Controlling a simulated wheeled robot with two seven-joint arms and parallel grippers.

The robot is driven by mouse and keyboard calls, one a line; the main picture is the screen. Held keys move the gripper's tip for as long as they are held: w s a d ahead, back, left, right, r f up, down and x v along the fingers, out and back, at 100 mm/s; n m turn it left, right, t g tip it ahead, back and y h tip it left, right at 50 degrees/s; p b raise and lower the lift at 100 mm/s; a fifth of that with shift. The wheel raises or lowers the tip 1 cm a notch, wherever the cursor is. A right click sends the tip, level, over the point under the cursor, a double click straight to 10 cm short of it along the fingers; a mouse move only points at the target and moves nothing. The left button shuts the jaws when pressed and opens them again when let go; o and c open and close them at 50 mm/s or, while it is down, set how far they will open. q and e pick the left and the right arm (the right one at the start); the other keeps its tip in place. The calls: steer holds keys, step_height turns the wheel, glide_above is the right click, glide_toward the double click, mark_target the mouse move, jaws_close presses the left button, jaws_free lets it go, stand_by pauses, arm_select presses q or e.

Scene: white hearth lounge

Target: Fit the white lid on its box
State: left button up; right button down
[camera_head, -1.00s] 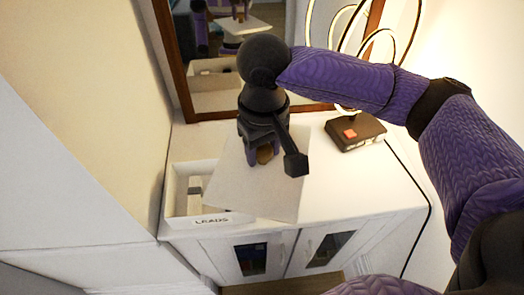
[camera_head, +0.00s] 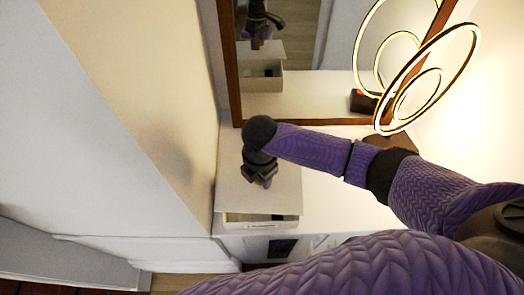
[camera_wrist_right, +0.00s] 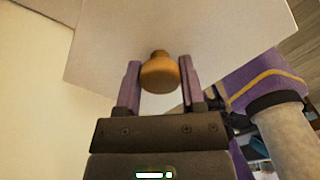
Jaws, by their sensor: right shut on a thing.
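The white lid (camera_head: 285,193) is a flat panel over the box in the head view. My right gripper (camera_head: 262,182) is above it, shut on its round wooden knob, which shows between the fingers in the wrist view (camera_wrist_right: 160,72). The white box (camera_head: 268,225) is under the lid, its labelled front wall showing. A dark strip of its inside shows along the front, where the lid does not cover it. I cannot tell whether the lid touches the rim. My left gripper is in neither view.
The box stands on a white cabinet (camera_head: 335,205) beside the left wall. A wood-framed mirror (camera_head: 300,95) is behind it and reflects the box and arm. A lamp with glowing rings (camera_head: 425,80) stands at the back right. The cabinet top right of the box is clear.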

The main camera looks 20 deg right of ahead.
mark_target(261, 186)
steer(key=shift+s+f+n, duration=0.15)
steer(key=shift+n, duration=0.25)
steer(key=shift+f, duration=0.25)
step_height(261, 186, down, 4)
steer(key=b, duration=0.5)
steer(key=shift+f, duration=0.25)
steer(key=shift+f+b, duration=0.4)
steer(key=shift+f, duration=0.05)
steer(key=shift+r+p, duration=0.1)
steer(key=shift+p, duration=0.2)
